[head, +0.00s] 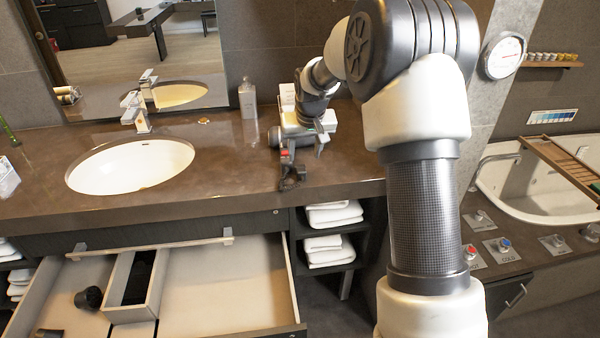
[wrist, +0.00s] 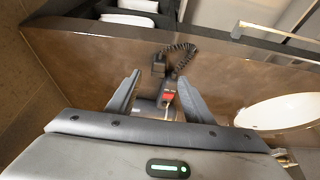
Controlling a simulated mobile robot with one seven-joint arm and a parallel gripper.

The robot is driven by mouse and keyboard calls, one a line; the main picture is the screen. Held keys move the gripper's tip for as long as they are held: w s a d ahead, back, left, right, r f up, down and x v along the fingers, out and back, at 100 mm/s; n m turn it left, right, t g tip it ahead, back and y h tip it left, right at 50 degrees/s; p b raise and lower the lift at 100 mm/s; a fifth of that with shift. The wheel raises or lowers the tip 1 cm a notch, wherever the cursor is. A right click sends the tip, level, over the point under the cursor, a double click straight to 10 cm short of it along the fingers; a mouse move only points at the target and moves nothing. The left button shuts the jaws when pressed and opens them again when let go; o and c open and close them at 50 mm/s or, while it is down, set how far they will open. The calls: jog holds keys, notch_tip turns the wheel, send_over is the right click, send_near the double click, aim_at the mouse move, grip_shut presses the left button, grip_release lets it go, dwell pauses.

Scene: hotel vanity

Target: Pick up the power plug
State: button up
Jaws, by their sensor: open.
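A dark object with a red patch (wrist: 168,97) lies on the brown counter between the fingers of my gripper (wrist: 160,80) in the wrist view. A black coiled cord (wrist: 183,58) curls out from it toward the counter's front edge. A small dark block beside the cord looks like the power plug (wrist: 158,68); it sits just beyond the fingertips, apart from them as far as I can tell. In the head view, the dark cord and plug cluster (head: 290,181) is near the front edge. My gripper (head: 302,156) points down there, open, holding nothing visible.
The sink (head: 130,167) is left on the counter (head: 225,180). A bottle (head: 248,99) stands behind my gripper. An open drawer (head: 225,295) juts out below, with a black item (head: 90,298) inside. Folded towels (head: 333,214) fill the shelves below. Counter between sink and gripper is clear.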

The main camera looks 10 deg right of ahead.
aim_at(302, 171)
jog(key=x, duration=1.2)
jog(key=shift+w, duration=0.1)
jog(key=shift+r, duration=0.1)
grip_shut()
